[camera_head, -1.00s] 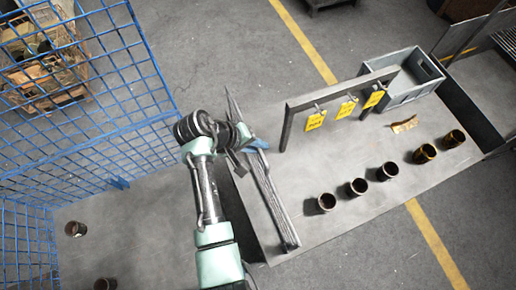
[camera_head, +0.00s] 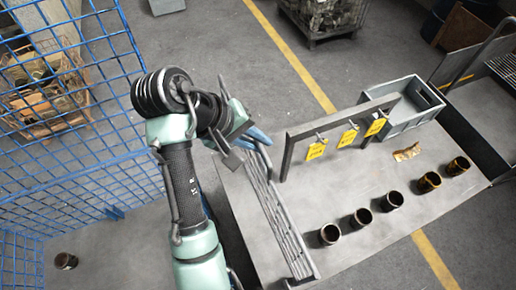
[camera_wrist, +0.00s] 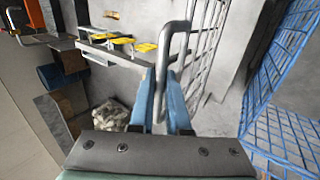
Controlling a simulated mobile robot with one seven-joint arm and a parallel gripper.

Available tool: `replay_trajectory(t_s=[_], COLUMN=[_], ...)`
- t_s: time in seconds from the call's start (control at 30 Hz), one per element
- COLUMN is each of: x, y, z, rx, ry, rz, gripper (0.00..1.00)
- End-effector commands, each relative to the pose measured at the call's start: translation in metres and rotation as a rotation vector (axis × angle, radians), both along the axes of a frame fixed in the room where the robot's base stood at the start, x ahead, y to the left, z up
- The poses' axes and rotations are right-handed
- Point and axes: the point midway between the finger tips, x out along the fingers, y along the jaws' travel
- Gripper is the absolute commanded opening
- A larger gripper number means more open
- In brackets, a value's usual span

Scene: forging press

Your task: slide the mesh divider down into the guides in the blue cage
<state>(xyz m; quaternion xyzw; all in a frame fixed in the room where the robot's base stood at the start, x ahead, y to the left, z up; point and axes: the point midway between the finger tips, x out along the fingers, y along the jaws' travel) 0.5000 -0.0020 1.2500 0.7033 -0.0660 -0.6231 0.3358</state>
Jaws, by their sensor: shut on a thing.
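The mesh divider (camera_head: 283,227) is a grey wire panel hanging steeply beside the table's left side in the head view. It also shows in the wrist view (camera_wrist: 207,40), with a bent grey bar handle. My gripper (camera_wrist: 163,100) is shut on that handle, its blue fingers on either side of it. In the head view my gripper (camera_head: 258,138) is at the panel's upper end. The blue cage (camera_head: 110,165) stands at the left, apart from the divider; its mesh also shows at the right of the wrist view (camera_wrist: 272,75). The guides cannot be made out.
The grey table (camera_head: 370,215) carries several dark cups, a rack (camera_head: 287,155) with yellow tags, and a grey crate (camera_head: 408,115).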

Motion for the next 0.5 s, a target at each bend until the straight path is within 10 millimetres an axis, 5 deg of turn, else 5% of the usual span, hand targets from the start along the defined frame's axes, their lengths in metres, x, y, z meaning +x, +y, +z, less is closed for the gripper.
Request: replay_trajectory(t_s=[0.5], x=[0.001], y=[0.000], z=[0.034], rx=[-0.001], ry=[-0.006], rz=[-0.001], gripper=[0.00])
